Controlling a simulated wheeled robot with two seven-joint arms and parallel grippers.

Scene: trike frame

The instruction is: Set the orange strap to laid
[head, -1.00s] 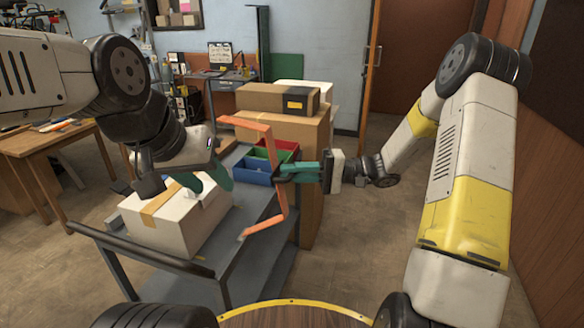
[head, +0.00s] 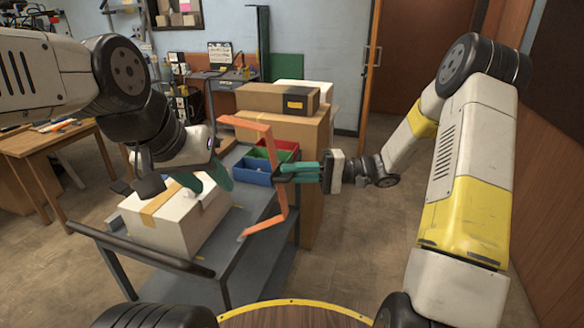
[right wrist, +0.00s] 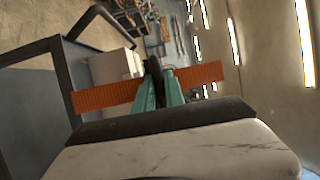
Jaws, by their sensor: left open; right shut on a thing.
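The orange strap (head: 279,182) is a long band bent into an open bracket shape, above the right part of the grey cart. Its upper arm reaches up and left, its lower end down and left near the cart. My right gripper (head: 284,173) is shut on the strap at its middle stretch. In the right wrist view the strap (right wrist: 104,96) runs across, behind the green fingers (right wrist: 160,88). My left gripper (head: 208,183) is open, with its green fingers over the white box (head: 176,228). Whether its fingers touch the box is unclear.
The grey cart (head: 262,212) carries the white box with a tan tape strip. Blue (head: 254,174), green and red bins sit at its far end. Cardboard boxes (head: 312,140) stand stacked behind. A wooden table (head: 45,146) is at left. Floor at right is clear.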

